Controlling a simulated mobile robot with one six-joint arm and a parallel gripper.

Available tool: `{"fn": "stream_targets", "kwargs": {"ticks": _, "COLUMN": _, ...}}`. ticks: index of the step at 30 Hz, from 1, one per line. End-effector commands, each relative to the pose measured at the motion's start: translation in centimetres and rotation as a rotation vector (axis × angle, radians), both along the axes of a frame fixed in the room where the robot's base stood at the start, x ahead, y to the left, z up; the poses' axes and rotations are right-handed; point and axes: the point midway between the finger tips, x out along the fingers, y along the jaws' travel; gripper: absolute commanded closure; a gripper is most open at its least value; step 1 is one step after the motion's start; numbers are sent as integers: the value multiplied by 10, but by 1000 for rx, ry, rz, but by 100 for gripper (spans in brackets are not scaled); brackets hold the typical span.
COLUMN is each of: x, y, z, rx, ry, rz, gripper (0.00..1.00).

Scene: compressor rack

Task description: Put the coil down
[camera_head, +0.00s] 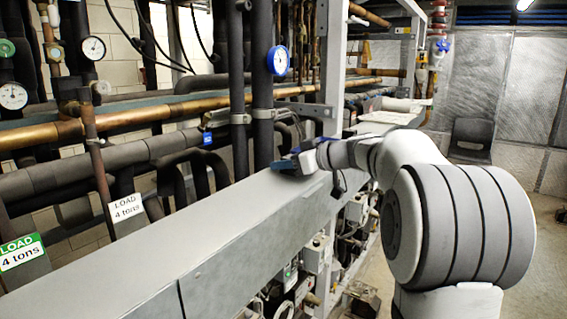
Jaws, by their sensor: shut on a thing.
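My gripper (292,164) is at the end of my white and grey arm, low over the far part of the long grey beam top. It is small in the view and is shut on the coil. A dark, bluish shape shows at the jaws, close to the beam's surface. The coil's outline cannot be told apart from the jaws, and I cannot tell whether it touches the beam.
The long grey beam (190,240) has a clear flat top towards the front left. Dark vertical pipes (263,110) with a blue-rimmed gauge (278,60) stand just behind the gripper. Copper pipes (130,120) run along the left. A dark chair (471,140) stands at the back right.

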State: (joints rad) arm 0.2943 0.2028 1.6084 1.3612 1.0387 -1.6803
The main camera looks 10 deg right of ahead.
Motion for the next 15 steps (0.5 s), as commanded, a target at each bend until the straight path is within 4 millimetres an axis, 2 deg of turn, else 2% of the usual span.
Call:
{"fn": "stream_targets", "kwargs": {"ticks": 8, "x": 0, "y": 0, "z": -4, "rx": -1, "ry": -1, "rz": 0, "gripper": 86}}
{"fn": "stream_targets", "kwargs": {"ticks": 9, "x": 0, "y": 0, "z": -3, "rx": 0, "ry": 0, "rz": 0, "gripper": 57}}
{"fn": "stream_targets", "kwargs": {"ticks": 15, "x": 0, "y": -1, "z": -3, "rx": 0, "ry": 1, "rz": -1, "gripper": 40}}
